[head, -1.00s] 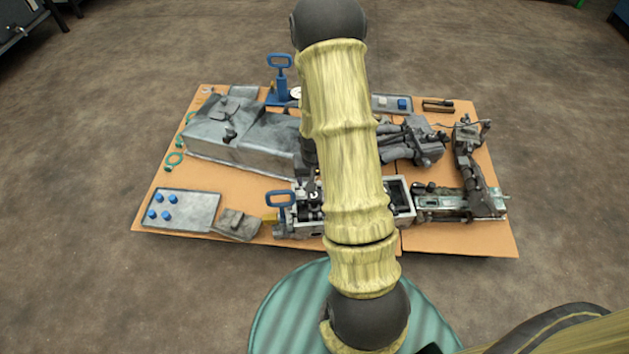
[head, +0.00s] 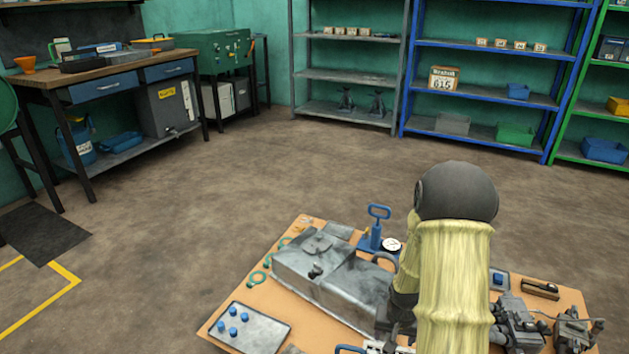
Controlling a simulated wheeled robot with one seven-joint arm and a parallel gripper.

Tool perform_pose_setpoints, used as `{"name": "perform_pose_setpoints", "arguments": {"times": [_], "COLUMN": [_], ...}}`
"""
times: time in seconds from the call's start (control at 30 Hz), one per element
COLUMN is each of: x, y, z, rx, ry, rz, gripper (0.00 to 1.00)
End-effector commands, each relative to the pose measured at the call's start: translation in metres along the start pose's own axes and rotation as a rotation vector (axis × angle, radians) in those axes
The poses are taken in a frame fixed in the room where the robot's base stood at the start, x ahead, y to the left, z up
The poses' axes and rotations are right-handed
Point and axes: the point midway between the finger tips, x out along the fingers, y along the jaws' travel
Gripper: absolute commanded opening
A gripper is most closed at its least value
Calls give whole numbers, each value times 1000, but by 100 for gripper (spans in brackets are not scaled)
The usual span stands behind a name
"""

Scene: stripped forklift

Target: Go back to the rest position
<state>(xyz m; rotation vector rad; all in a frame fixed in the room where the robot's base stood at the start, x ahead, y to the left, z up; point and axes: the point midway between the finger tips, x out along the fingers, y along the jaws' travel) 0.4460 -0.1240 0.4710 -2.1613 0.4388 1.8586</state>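My arm rises in the lower right of the head view, in a yellowish ribbed sleeve with a dark rounded joint at its top. It stands in front of the cardboard sheet with the forklift parts. My gripper cannot be made out in this view, so its fingers and anything in them are not shown. The brown cardboard sheet (head: 222,325) lies on the floor. On it are a large grey metal housing (head: 335,285), a grey tray (head: 255,328) with several blue caps, and a blue handled tool (head: 375,232) beside a round white gauge (head: 391,245).
Dark mechanical parts (head: 520,322) lie on the sheet's right side. A workbench (head: 110,75) stands at the back left, with a green cabinet (head: 215,52) beside it. Grey shelving (head: 345,75) and blue shelving (head: 480,90) line the back wall. The brown floor between is clear.

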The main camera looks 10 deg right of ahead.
Motion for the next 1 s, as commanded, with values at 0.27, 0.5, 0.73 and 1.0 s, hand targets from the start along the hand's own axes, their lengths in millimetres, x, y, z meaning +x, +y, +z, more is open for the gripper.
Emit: {"name": "perform_pose_setpoints", "arguments": {"times": [0.27,0.5,0.73,1.0], "x": [-71,-151,-199,-239], "y": [-26,-54,-68,-76], "z": [12,46,79,106], "rx": [-97,-227,-321,-396], "ry": [30,56,70,80], "rz": [-7,-29,-55,-79], "gripper": [65,65,65,65]}}
